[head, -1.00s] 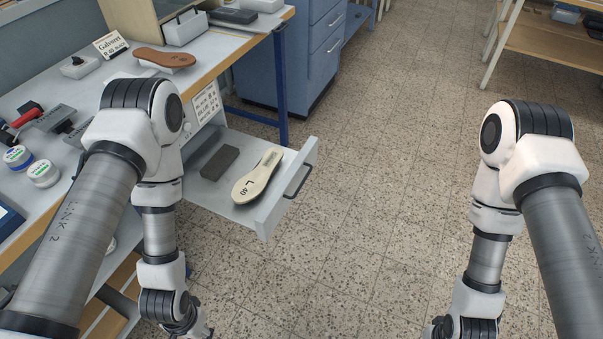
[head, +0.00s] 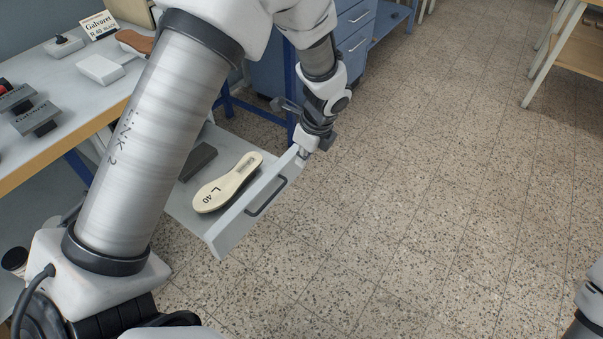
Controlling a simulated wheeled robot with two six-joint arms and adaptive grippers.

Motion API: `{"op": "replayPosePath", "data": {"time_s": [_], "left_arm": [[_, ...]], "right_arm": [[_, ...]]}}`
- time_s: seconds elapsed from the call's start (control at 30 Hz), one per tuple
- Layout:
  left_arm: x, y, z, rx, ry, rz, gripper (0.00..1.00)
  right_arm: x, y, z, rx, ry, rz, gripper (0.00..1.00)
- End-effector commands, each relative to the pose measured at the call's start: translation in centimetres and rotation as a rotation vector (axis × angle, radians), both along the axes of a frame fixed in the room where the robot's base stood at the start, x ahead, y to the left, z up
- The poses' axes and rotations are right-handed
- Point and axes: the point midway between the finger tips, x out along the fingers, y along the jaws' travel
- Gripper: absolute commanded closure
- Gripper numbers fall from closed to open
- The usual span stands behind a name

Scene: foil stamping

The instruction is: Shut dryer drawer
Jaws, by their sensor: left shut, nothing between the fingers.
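The dryer drawer (head: 236,228) stands open, pulled out from under the bench over the floor. Its grey front panel carries a dark handle (head: 266,197). In it lie a cream insole (head: 228,183) marked "L 40" and a dark block (head: 198,161). My left gripper (head: 303,151) points down at the far end of the drawer front, shut and empty. It is at or very near the panel's top corner; I cannot tell whether it touches. My left arm hides the drawer's inner part and the dryer body. My right gripper is out of view.
The bench (head: 52,143) holds stamp blocks (head: 37,120), a white box (head: 100,69), a brown sole (head: 134,41) and a sign card (head: 97,26). A blue cabinet (head: 355,38) stands behind. The speckled floor (head: 420,200) right of the drawer is clear.

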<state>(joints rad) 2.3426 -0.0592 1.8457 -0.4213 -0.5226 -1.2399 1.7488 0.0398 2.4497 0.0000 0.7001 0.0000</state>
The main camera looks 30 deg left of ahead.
Motion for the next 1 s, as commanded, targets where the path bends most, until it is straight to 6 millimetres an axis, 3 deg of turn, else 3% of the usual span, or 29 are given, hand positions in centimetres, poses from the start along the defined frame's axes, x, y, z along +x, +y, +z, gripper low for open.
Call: {"op": "replayPosePath", "data": {"time_s": [0.17, 0.53, 0.73, 1.0], "left_arm": [[-0.1, 0.5, -2.0, -0.001, 0.005, 0.002, 1.0], [0.0, 2.4, -9.9, -0.003, 0.005, 0.003, 1.0], [0.3, 5.5, -9.6, -0.004, 0.002, 0.006, 1.0], [0.4, 6.4, -9.6, -0.002, 0.003, 0.003, 1.0]], "right_arm": [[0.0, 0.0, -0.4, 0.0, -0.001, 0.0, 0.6], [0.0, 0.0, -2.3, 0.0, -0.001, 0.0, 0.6], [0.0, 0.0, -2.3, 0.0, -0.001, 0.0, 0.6], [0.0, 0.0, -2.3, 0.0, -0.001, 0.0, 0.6]]}}
